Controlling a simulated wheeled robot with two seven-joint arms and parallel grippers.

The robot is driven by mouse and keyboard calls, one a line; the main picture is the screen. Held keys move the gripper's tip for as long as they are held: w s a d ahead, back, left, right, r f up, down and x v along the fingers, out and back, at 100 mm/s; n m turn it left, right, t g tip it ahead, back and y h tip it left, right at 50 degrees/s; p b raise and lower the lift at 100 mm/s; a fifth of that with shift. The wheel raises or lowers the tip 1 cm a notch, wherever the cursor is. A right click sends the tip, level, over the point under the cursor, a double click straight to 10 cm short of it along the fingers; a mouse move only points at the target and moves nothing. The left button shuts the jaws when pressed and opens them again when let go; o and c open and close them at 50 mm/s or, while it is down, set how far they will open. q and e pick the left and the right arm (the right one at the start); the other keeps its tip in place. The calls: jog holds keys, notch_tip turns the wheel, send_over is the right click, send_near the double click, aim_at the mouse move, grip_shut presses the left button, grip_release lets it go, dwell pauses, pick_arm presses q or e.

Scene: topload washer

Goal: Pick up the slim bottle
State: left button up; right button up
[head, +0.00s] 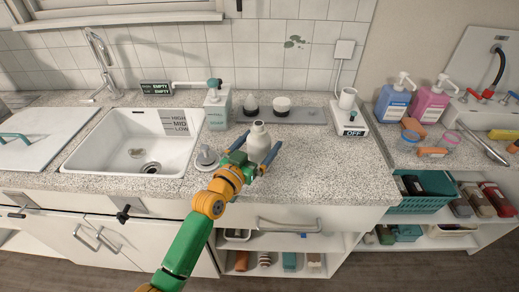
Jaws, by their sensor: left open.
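A slim pale grey-white bottle (259,138) stands upright on the speckled counter, near the front middle. My left gripper (256,147) reaches it from the front, with its blue fingers spread, one on each side of the bottle. The jaws are open; whether a finger touches the bottle cannot be told. The gripper hides the lower part of the bottle. My right gripper is out of view.
A round metal fitting (206,157) is close left of the gripper, beside the sink (76,163). Behind stand a soap dispenser (216,112) and a grey tray (312,116) with small containers. A scale-like device (350,127) is to the right. The counter front right is clear.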

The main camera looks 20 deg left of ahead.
pick_arm(q)
jog(key=shift+s, duration=0.15)
jog(key=c, duration=0.6)
grip_shut()
jog(key=shift+r, duration=0.15)
